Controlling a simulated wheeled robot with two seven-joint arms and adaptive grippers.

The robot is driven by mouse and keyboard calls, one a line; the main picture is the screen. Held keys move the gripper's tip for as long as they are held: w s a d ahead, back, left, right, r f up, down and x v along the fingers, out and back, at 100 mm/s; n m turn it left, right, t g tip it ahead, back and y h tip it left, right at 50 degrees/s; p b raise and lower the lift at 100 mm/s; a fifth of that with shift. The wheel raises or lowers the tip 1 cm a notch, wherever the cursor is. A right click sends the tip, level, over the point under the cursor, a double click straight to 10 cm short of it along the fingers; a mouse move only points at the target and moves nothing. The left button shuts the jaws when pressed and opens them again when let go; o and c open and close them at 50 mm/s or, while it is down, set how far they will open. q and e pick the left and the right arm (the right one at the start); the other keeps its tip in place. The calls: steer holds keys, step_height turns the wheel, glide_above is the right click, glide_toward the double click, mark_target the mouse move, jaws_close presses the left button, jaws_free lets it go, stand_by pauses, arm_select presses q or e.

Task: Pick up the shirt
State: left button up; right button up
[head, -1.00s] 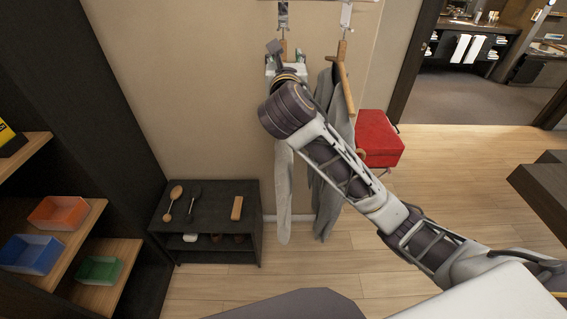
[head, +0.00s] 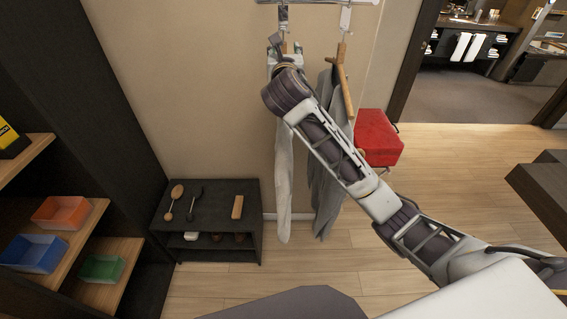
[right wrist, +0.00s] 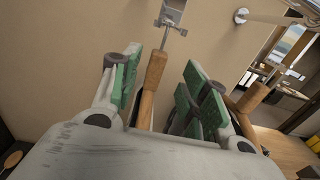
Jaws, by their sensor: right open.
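A pale grey garment (head: 284,190), which looks like the shirt, hangs against the wall below my right gripper. My arm hides its upper part. My right gripper (head: 279,48) is up at its hanger. In the right wrist view the gripper (right wrist: 163,80) is open, with green pads on either side of a wooden hanger (right wrist: 152,82). The hanger's metal hook (right wrist: 168,28) rises above. My left gripper is not in view.
A darker grey garment (head: 326,195) hangs close on the right from another wooden hanger (head: 344,85). A red case (head: 377,138) is behind it. A low dark shelf (head: 220,210) with brushes stands at the left, beside a cabinet with coloured trays (head: 62,212).

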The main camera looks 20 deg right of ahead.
mark_target(283, 49)
steer(key=shift+w, duration=0.1)
steer(key=shift+p+x, duration=0.65)
steer(key=shift+x, duration=0.55)
steer(key=shift+p+x, duration=0.3)
steer(key=shift+x, duration=1)
steer(key=shift+a, duration=0.15)
jaws_close()
